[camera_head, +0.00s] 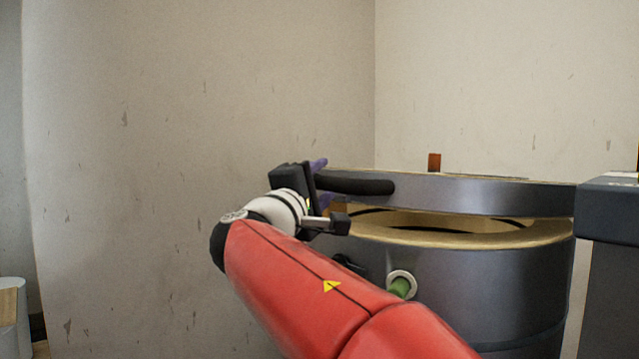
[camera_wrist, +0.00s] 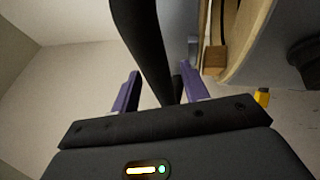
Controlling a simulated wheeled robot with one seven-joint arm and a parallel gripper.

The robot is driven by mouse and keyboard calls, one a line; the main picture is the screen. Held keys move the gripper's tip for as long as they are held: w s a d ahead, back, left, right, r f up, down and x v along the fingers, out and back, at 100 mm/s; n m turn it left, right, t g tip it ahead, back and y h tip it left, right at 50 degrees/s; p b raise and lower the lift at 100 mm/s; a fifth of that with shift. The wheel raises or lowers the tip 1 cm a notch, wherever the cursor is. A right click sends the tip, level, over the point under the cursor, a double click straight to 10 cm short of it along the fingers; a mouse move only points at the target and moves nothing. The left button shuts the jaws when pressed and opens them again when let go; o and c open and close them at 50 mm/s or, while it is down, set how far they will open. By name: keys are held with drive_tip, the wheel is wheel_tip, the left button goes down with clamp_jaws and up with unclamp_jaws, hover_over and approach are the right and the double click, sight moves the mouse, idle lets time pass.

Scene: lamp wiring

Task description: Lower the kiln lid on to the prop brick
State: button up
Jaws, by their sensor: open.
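The kiln (camera_head: 470,285) is a dark grey drum with a pale rim. Its lid (camera_head: 480,195) sits nearly level over it, with a narrow gap showing the pale interior. The lid's black handle (camera_head: 360,186) points left towards my gripper (camera_head: 321,183). In the wrist view the handle (camera_wrist: 145,40) runs between the purple fingers of my gripper (camera_wrist: 160,88), which stand apart with room around it. A tan block, seemingly the prop brick (camera_wrist: 214,60), lies at the kiln's pale rim, close to the lid's edge. Whether the lid touches it is unclear.
A green plug (camera_head: 402,288) sits in a pale ring on the kiln's side. A reddish-brown block (camera_head: 434,162) stands up at the lid's top. A dark grey box (camera_head: 610,200) stands close on the right. A bare wall is behind, with open space left of my gripper.

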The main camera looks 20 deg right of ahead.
drive_tip(key=v, duration=0.7)
drive_tip(key=shift+s+a, duration=0.1)
drive_tip(key=shift+s, duration=0.05)
drive_tip(key=s+d+f+m+g+y, duration=0.25)
drive_tip(key=s+f+y, duration=0.2)
drive_tip(key=f, duration=0.65)
drive_tip(key=s+d+f+m+g+y, duration=0.2)
drive_tip(key=s+d+f+g+y, duration=0.3)
drive_tip(key=f, duration=0.7)
drive_tip(key=s+a+f+m+g+y, duration=0.1)
drive_tip(key=s+a+f+m+y, duration=0.3)
drive_tip(key=f, duration=0.3)
drive_tip(key=s+a+f+m+y, duration=0.2)
drive_tip(key=s+a+f, duration=0.2)
drive_tip(key=s+f, duration=0.3)
wheel_tip(320, 180, up, 13)
drive_tip(key=p, duration=1.3)
drive_tip(key=shift+w, duration=0.2)
drive_tip(key=shift+r+n, duration=0.1)
drive_tip(key=shift+n, duration=0.15)
